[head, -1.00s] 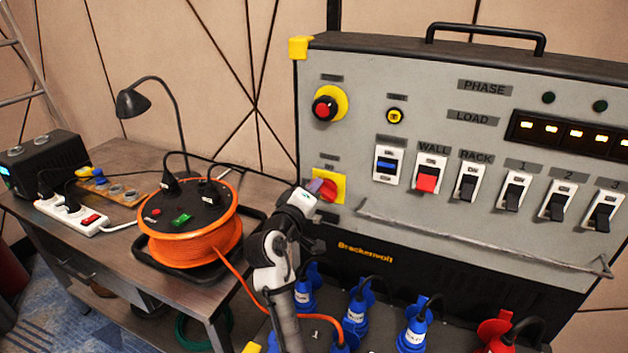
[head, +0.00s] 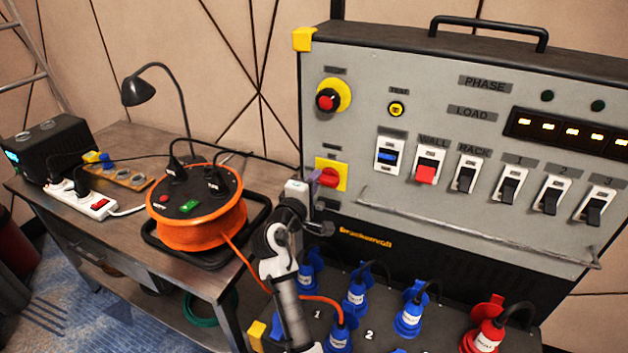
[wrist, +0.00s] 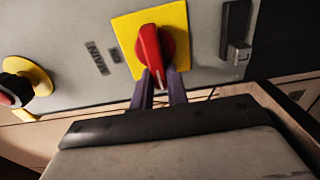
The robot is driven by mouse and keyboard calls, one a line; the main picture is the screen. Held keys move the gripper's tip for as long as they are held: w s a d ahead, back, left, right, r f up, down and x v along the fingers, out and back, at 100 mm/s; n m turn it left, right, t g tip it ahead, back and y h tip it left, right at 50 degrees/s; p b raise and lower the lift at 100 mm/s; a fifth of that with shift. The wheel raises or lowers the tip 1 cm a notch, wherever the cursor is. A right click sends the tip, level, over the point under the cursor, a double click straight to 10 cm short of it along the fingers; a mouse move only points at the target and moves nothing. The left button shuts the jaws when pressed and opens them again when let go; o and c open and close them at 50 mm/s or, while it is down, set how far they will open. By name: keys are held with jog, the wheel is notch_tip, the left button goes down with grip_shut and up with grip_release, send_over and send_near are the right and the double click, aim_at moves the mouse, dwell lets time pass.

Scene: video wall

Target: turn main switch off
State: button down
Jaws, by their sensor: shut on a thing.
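The main switch is a red rotary knob (head: 329,177) on a yellow plate (head: 341,167), low on the left of the grey panel. In the wrist view the red knob (wrist: 151,48) sits beside a label reading MAIN (wrist: 98,58). Its handle lies roughly level across the panel. My gripper (head: 316,184) is at the knob from the left. In the wrist view the dark purple fingers of my gripper (wrist: 159,82) are shut on the near end of the handle, one on each side. The fingertips are partly hidden by the knob.
A red push button on a yellow disc (head: 329,97) is above the switch. Rocker switches, including WALL (head: 427,168), and a grey rail (head: 470,226) are to the right. Blue plugs (head: 355,294) stand below. An orange cable reel (head: 197,212) is left on the table.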

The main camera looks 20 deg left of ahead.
jog(key=shift+d+f, duration=0.1)
jog(key=c, duration=1.4)
grip_release()
jog(key=s+b, duration=0.1)
jog(key=s, duration=0.3)
jog(key=s+b, duration=0.1)
jog(key=s, duration=0.4)
jog(key=s+b, duration=0.1)
jog(key=s, duration=0.3)
jog(key=shift+s+a+b, duration=0.25)
jog(key=shift+s+b, duration=0.1)
jog(key=shift+b, duration=0.05)
